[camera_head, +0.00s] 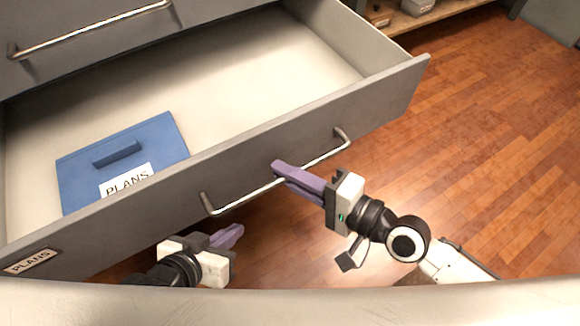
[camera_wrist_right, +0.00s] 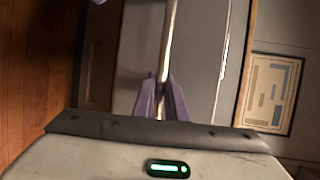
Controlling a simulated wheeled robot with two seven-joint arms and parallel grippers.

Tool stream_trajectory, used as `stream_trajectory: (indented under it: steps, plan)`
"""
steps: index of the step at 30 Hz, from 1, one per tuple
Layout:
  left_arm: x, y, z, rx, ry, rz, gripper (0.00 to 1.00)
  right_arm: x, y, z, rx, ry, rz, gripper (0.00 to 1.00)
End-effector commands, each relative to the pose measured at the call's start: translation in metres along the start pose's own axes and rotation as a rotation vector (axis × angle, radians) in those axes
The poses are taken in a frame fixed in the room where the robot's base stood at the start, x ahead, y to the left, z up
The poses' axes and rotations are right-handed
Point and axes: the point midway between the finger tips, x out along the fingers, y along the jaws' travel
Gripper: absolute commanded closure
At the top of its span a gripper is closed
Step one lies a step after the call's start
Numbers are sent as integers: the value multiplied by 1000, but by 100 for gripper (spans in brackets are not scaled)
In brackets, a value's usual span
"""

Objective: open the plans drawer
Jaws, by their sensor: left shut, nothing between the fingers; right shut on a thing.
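The plans drawer (camera_head: 385,93) is grey with a small "PLANS" label (camera_head: 31,262) at the left of its front. It stands pulled out, showing its pale inside. A metal bar handle (camera_head: 241,200) runs along its front. My right gripper (camera_head: 279,170) is shut on the handle near its middle; in the right wrist view its purple fingers (camera_wrist_right: 162,103) sit around the bar (camera_wrist_right: 168,45). My left gripper (camera_head: 238,231) is shut and empty, low in front of the drawer, apart from the handle.
A blue folder (camera_head: 150,139) marked "PLANS" lies inside the drawer at the left. Another drawer handle (camera_head: 90,30) is above at the upper left. A wooden shelf (camera_head: 425,15) stands at the back right. The wooden floor (camera_head: 480,120) at the right is clear.

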Motion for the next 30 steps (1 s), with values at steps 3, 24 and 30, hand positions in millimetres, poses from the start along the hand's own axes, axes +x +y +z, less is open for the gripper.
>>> stream_trajectory:
  steps: [3, 24, 30]
  plan:
    - [0, 0, 0, 0, 0, 1, 100, -1, 0, -1, -1, 3, 1, 100]
    - [-1, 2, 7, -5, -12, 3, 100, -12, 1, -1, -1, 3, 2, 70]
    - [1, 2, 10, -4, -19, 5, 100, -45, 3, -1, -4, 1, 6, 70]
